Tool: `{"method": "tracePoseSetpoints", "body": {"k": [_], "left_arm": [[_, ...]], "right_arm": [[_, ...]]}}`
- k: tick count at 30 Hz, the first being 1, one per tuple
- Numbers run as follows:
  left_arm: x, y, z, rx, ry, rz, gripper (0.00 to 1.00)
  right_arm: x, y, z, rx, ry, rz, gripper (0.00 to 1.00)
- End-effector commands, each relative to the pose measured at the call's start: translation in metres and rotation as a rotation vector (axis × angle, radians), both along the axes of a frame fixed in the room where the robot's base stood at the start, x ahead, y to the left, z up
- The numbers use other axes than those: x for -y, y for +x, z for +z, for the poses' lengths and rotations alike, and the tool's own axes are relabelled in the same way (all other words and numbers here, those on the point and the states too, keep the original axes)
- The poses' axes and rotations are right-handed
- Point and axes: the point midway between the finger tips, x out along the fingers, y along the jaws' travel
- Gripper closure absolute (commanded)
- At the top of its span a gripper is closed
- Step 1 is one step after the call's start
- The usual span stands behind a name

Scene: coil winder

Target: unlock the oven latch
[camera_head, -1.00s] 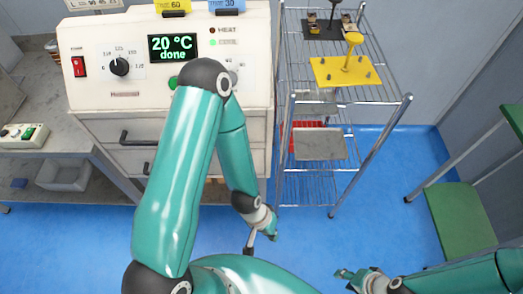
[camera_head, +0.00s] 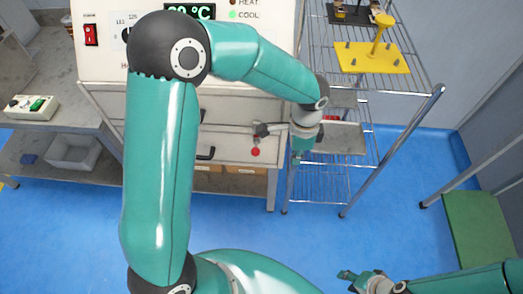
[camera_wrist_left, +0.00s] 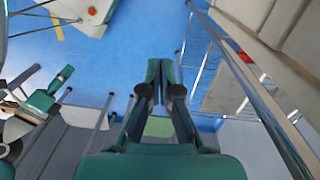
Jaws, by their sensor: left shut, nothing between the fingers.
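The oven (camera_head: 103,60) is the white cabinet at the upper left of the head view, with its display and HEAT and COOL lights partly cut off at the top. A red knob (camera_head: 256,152) shows low on its front right, probably the latch's handle; the rest of the latch is not clear. My left gripper (camera_head: 299,158) is shut and empty, just right of the knob and apart from it in the picture. In the wrist view its closed fingers (camera_wrist_left: 160,72) point away over the floor. My right gripper (camera_head: 347,275) is low in the head view, its jaws too small to judge.
A wire rack (camera_head: 375,165) stands right of the oven, close to my left gripper, with a yellow fixture (camera_head: 372,58) on top. A grey bench (camera_head: 60,105) with a control box (camera_head: 30,106) is at left. A green platform (camera_head: 480,222) stands right. Blue floor is open between.

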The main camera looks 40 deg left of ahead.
Motion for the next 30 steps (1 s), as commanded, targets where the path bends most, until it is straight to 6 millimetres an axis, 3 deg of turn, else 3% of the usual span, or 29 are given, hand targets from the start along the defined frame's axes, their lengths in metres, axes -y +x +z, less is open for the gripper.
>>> {"method": "tracePoseSetpoints", "body": {"k": [4, 6, 10, 23, 30], "left_arm": [[-0.028, 0.011, 0.053, 0.017, 0.131, -0.122, 1.0], [-0.037, 0.011, 0.07, 0.012, 0.17, -0.151, 1.0], [-0.045, 0.01, 0.085, 0.006, 0.205, -0.172, 1.0], [-0.046, 0.009, 0.082, 0.001, 0.207, -0.172, 1.0], [-0.052, 0.007, 0.051, -0.004, 0.207, -0.173, 1.0]], "right_arm": [[0.0, 0.0, -0.014, 0.0, 0.0, 0.0, 0.6], [0.0, 0.0, -0.016, 0.0, 0.0, 0.0, 0.6], [0.0, 0.0, -0.017, 0.0, 0.0, 0.0, 0.6], [0.0, 0.0, -0.017, 0.0, 0.0, 0.0, 0.6], [0.0, 0.0, -0.02, 0.0, 0.0, 0.0, 0.6]]}}
